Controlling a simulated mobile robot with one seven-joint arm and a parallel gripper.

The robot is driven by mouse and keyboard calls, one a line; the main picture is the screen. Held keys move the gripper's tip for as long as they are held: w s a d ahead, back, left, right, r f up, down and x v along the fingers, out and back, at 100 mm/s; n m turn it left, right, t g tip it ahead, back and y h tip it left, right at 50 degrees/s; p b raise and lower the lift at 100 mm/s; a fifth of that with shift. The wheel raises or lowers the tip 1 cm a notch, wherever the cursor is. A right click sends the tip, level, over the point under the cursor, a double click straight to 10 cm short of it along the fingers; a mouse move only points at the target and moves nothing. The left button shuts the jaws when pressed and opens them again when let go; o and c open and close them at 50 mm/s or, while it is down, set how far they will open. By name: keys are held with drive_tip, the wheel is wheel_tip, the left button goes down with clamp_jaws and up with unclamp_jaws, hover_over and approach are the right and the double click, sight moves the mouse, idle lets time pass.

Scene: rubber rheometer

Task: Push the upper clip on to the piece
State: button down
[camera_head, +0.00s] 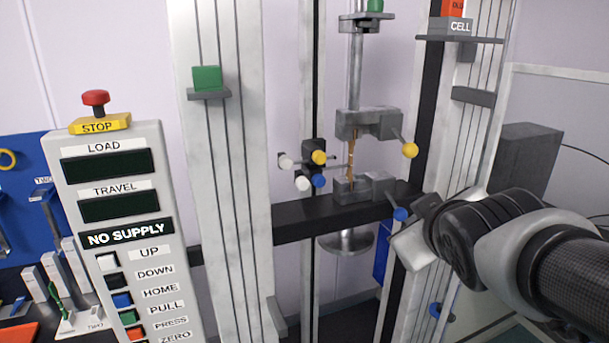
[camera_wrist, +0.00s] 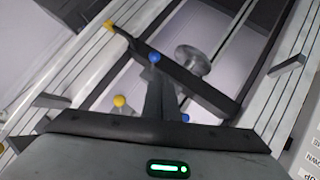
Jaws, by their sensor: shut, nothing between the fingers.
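The piece (camera_head: 351,155) is a thin orange-brown strip. It stands upright between the upper grip block (camera_head: 372,123), with a yellow knob, and the lower grip block (camera_head: 362,189), with a blue knob. The upper clip (camera_head: 318,157) appears to be the small part with a yellow end and a white knob, left of the piece. A blue-ended clip (camera_head: 318,180) is just below it. I cannot tell whether either touches the piece. My gripper (camera_head: 420,208) is shut and empty, right of the lower grip's blue knob. Its shut fingers (camera_wrist: 160,92) also show in the wrist view.
A dark crossbar (camera_head: 300,220) runs below the lower grip, with a metal disc (camera_head: 346,241) under it. Pale columns (camera_head: 222,180) flank the working space. The control panel (camera_head: 110,185), with a red stop button, stands at left.

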drive_tip(key=w+a+r+n+t+y+b, duration=0.1)
drive_tip(key=w+a+r+n+t+y, duration=0.1)
drive_tip(key=w+n, duration=0.2)
drive_tip(key=n+y+b, duration=0.2)
drive_tip(key=n+y, duration=1)
drive_tip(key=n, duration=0.2)
approach(282, 168)
drive_tip(key=s, duration=0.1)
drive_tip(key=s+r, duration=0.1)
drive_tip(key=shift+s, duration=0.35)
drive_tip(key=x, duration=1)
drive_tip(key=shift+d+p, duration=0.1)
drive_tip(key=shift+p, duration=0.3)
drive_tip(key=shift+w+d+b, duration=0.15)
drive_tip(key=shift+w+d, duration=0.15)
drive_tip(key=shift+d, duration=0.35)
drive_tip(key=shift+w+d+b, duration=0.15)
drive_tip(key=shift+w+d, duration=0.1)
drive_tip(key=shift+d, duration=0.45)
drive_tip(key=shift+w+d+b, duration=0.15)
drive_tip(key=shift+w+d, duration=0.15)
drive_tip(key=shift+d, duration=0.35)
